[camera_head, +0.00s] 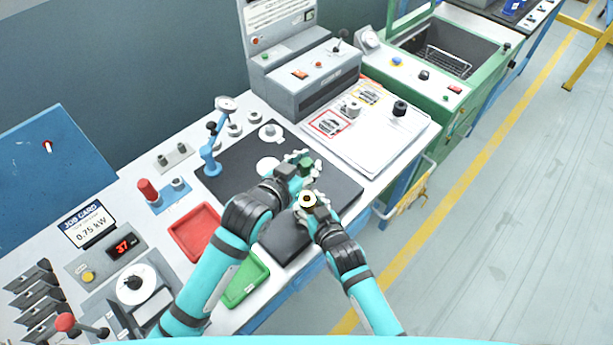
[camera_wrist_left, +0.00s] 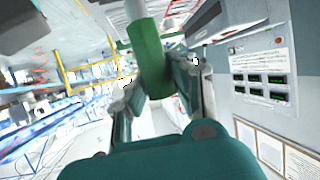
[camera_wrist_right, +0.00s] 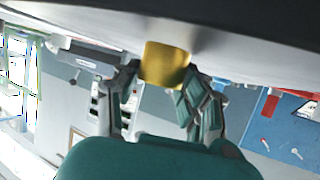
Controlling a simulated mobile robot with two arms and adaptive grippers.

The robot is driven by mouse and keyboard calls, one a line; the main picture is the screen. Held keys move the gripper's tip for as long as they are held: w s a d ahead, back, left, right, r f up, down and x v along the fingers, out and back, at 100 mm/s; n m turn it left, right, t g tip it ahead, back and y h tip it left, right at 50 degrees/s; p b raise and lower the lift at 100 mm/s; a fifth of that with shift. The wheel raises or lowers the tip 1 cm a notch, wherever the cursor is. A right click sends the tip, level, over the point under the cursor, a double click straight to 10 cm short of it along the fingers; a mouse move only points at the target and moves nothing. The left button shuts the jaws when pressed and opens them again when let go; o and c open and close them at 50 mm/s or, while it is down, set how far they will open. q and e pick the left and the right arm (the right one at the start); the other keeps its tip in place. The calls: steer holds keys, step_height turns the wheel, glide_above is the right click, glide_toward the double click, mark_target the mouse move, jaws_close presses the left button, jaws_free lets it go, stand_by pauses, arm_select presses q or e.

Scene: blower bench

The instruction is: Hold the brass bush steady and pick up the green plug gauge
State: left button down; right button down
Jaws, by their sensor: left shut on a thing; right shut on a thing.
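The green plug gauge (camera_head: 306,160) is held in my left gripper (camera_head: 303,168), above the dark mat. In the left wrist view the gauge's green cylindrical body (camera_wrist_left: 149,62) sits between the two fingers, with a paler metal end toward the top edge. The brass bush (camera_head: 308,199) is held in my right gripper (camera_head: 309,203), below and close to the left gripper, with its round bore facing up toward the head camera. In the right wrist view the bush (camera_wrist_right: 164,65) is gripped between both fingers. The gauge and bush appear apart.
The dark mat (camera_head: 232,163) lies under both hands. A blue gauge stand (camera_head: 212,150) stands at its left. A red tray (camera_head: 196,232) and a green tray (camera_head: 245,281) lie at the front left. A white board (camera_head: 400,140) with small parts is to the right.

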arm_select(q)
step_height(320, 180, up, 2)
arm_select(e)
steer(key=c, duration=0.6)
jaws_free()
steer(key=shift+c, duration=0.2)
